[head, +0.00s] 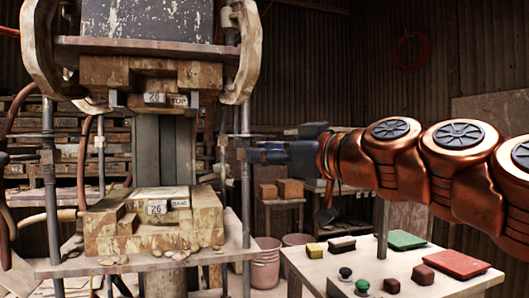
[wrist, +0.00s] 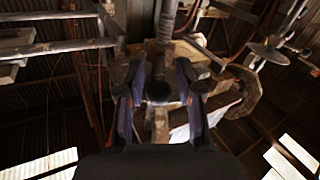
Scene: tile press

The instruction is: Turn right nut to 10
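The tile press has a left rod (head: 50,200) and a right rod (head: 246,205). A nut (head: 47,155) sits partway up the left rod. My gripper (head: 248,153) reaches in from the right, level, at the right rod, and its fingers cover most of the right nut there. In the wrist view my two blue fingers (wrist: 158,98) stand apart, one on each side of a dark round part (wrist: 158,90), likely the right nut. A gap seems to show on both sides, so contact is not clear. No number 10 or scale is readable.
The lower mould block (head: 155,225) rests on the press table (head: 130,262), the upper block (head: 150,75) hangs above. A side table (head: 330,262) at the lower right holds sponges, knobs and green and red pads. Buckets (head: 265,268) stand behind.

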